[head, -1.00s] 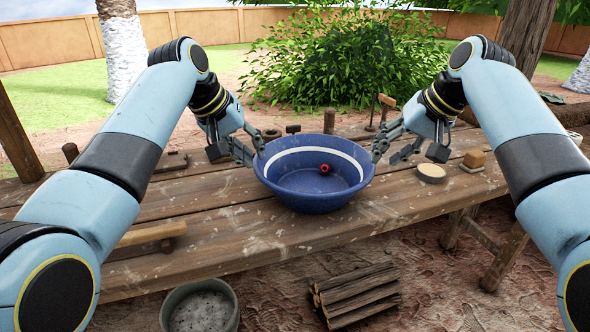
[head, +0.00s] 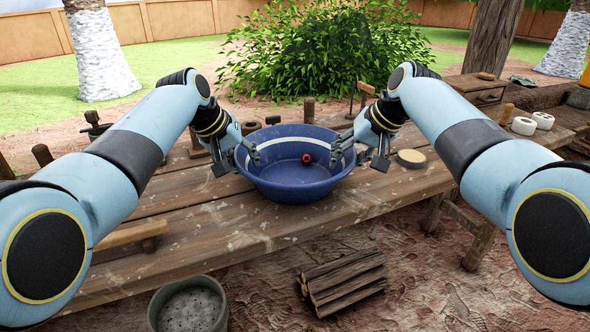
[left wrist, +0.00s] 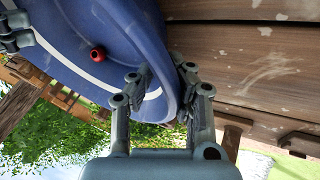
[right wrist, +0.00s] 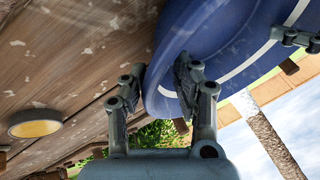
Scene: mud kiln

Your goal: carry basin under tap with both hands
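The blue basin (head: 292,183) with a white inner band stands upright on the wooden table (head: 225,240). A small red round thing (head: 307,159) lies inside it. My left gripper (head: 247,157) is at the basin's left rim, my right gripper (head: 347,151) at its right rim. In the left wrist view, my left fingers (left wrist: 163,85) straddle the rim, one inside and one outside, with a gap visible. In the right wrist view, my right fingers (right wrist: 157,88) straddle the opposite rim the same way. Both look parted, not pressed together. No tap is clearly seen.
A round dish (head: 411,158) sits just right of the right gripper. A wooden-handled tool (head: 130,236) lies at the table's left front. A grey bucket (head: 188,308) and bundled logs (head: 343,283) are on the ground in front. The front tabletop is mostly clear.

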